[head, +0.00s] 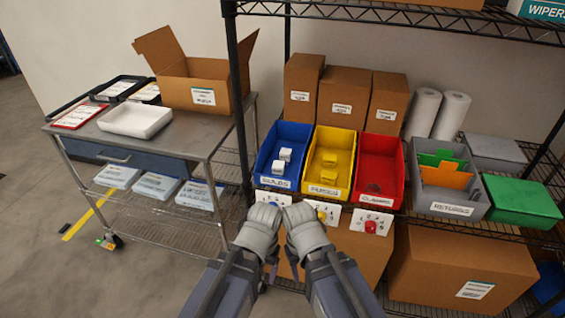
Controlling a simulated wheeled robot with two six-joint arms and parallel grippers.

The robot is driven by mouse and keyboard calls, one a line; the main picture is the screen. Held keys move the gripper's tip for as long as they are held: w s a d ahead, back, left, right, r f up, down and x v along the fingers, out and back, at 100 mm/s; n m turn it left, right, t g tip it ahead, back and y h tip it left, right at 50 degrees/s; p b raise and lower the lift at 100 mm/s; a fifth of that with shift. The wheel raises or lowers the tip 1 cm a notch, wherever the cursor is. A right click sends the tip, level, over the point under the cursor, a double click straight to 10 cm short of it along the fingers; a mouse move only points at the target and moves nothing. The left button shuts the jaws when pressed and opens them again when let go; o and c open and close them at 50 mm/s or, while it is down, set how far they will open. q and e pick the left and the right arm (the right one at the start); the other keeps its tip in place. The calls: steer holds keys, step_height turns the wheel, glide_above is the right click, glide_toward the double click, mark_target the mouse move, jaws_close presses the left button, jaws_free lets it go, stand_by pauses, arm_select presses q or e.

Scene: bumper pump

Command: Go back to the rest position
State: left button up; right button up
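My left gripper (264,214) and my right gripper (297,214) are side by side at the lower middle of the head view, close together. They are in front of the lower edge of the shelf with the bins. Both point forward, away from me. I see them from behind, so their fingertips are not clear and I cannot tell whether they are open or shut. No held object shows in either one. The grippers partly cover a white label card with a button panel below the blue bin (283,160).
A yellow bin (345,196) and a blue bin hold small white and yellow boxes; a red bin (391,197) stands beside them. A grey returns bin (425,205) and green bin (525,200) are at right. A metal cart (180,140) with a white tray (135,132) stands left.

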arm_select(q)
steer(key=shift+r, duration=0.1)
arm_select(e)
steer(key=shift+r, duration=0.1)
stand_by(0.4)
arm_select(q)
step_height(320, 180, up, 12)
steer(key=p, duration=1.2)
steer(key=shift+r, duration=0.15)
arm_select(e)
step_height(320, 180, up, 12)
steer(key=shift+r, duration=0.15)
arm_select(q)
steer(key=shift+s, duration=0.1)
arm_select(e)
steer(key=shift+s, duration=0.1)
